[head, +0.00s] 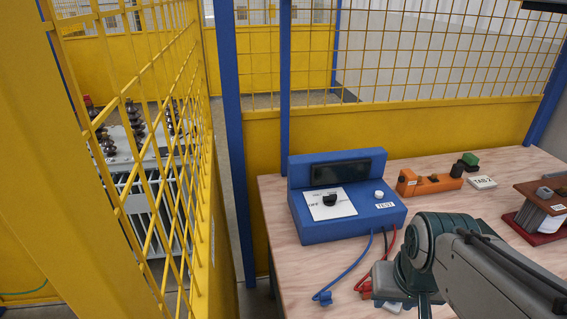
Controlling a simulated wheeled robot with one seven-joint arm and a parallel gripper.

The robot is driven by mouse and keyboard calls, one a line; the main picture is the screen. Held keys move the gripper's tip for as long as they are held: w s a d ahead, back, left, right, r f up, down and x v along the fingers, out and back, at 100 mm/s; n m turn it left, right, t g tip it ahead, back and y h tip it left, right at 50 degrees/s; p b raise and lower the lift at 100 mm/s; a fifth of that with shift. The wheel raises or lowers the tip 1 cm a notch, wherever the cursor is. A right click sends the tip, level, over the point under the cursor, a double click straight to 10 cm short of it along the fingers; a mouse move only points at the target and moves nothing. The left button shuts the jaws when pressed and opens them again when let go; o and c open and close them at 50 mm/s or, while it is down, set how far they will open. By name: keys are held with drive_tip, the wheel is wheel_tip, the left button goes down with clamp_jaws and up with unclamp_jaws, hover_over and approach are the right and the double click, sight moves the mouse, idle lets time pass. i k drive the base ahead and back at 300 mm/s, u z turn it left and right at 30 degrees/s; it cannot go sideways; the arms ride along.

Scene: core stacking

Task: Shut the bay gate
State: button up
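A yellow gate-like panel (165,140) with a mesh top and solid lower part stands at the left. It runs away from me, and a narrow gap shows between its far edge and a blue post (232,140). I cannot tell for certain whether this panel is the bay gate; no latch or handle is clear. Behind its mesh is a grey transformer (150,180) with dark ribbed insulators. My arm enters at the lower right, over the workbench, away from the panel. My gripper's fingers are not in view.
A wooden-topped workbench (290,275) fills the lower right. On it are a blue test box (345,222) with blue and red leads, an orange block (430,184), a TAB 2 label (482,183) and a brown-topped coil unit (545,205). Yellow mesh fencing (400,125) stands behind.

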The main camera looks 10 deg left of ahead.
sight(54, 198)
drive_tip(key=k, duration=0.5)
drive_tip(key=z, duration=1.8)
drive_tip(key=i, duration=0.8)
drive_tip(key=u, duration=3.4)
